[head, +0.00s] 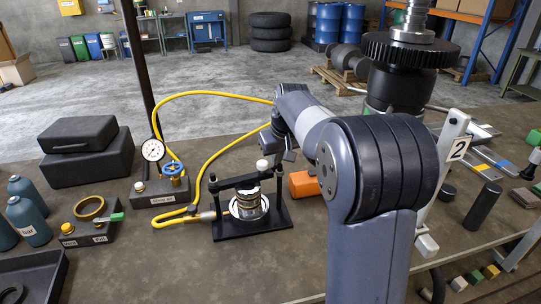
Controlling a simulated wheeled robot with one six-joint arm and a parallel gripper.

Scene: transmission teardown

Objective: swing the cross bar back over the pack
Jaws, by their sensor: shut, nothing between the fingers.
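The black press stand (226,229) sits on the bench at the middle. Its base holds the pack (248,201), a round stack of rings with a light rim around its foot. The black cross bar (240,182) shows above the pack, running from the left post towards the right post. A pale knob (262,165) stands on or by the bar, right of the pack's middle. My gripper (288,156) is shut and empty, above and to the right of the stand, apart from the bar. My forearm hides part of the area behind it.
A yellow hose (203,172) loops behind and left of the stand. A pressure gauge (152,150) and blue valve (173,170) stand left. An orange block (303,184) lies right of the stand. A large gear on a shaft (408,50) rises behind my arm.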

